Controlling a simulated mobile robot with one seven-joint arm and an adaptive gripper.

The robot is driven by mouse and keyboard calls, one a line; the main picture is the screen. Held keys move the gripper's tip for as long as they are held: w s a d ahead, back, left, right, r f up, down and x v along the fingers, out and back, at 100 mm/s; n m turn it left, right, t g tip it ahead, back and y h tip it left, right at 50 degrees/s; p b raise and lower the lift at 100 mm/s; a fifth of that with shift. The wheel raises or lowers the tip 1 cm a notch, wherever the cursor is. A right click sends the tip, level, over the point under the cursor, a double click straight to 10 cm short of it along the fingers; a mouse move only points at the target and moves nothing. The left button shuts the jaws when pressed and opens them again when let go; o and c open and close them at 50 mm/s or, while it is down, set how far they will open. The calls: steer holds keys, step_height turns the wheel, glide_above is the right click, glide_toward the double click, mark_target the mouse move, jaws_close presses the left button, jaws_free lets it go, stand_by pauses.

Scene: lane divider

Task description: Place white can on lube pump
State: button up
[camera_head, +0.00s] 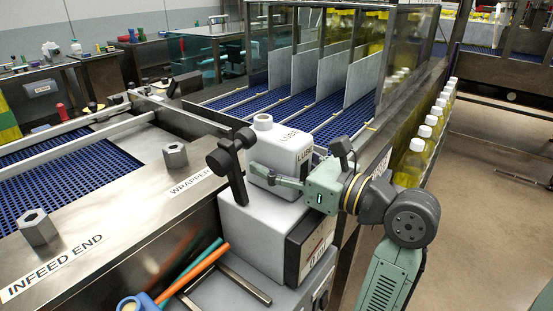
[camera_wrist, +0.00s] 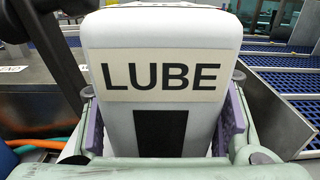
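The white can (camera_head: 281,150) is a boxy white container with a round neck on top and LUBE labels. It stands upright over the top of the lube pump (camera_head: 252,226), a pale grey box with a dark-framed panel on its right face. Whether its base touches the pump or hangs just above is hard to tell. My gripper (camera_head: 276,178) reaches in from the right, low on the can. In the wrist view the can (camera_wrist: 160,40) fills the middle, with the purple pads of my gripper (camera_wrist: 165,125) against both its sides. The can's underside is hidden.
Orange and teal rods (camera_head: 193,274) lie at the pump's lower left. The steel infeed table (camera_head: 110,220) with hex nuts is on the left. Blue conveyor lanes with grey dividers (camera_head: 325,85) lie behind. Yellow bottles with white caps (camera_head: 418,150) line the right side.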

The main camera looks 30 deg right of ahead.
steer(key=o, duration=0.4)
steer(key=shift+c, duration=0.2)
steer(key=b+v, duration=0.2)
steer(key=v, duration=1)
steer(key=shift+r, duration=0.15)
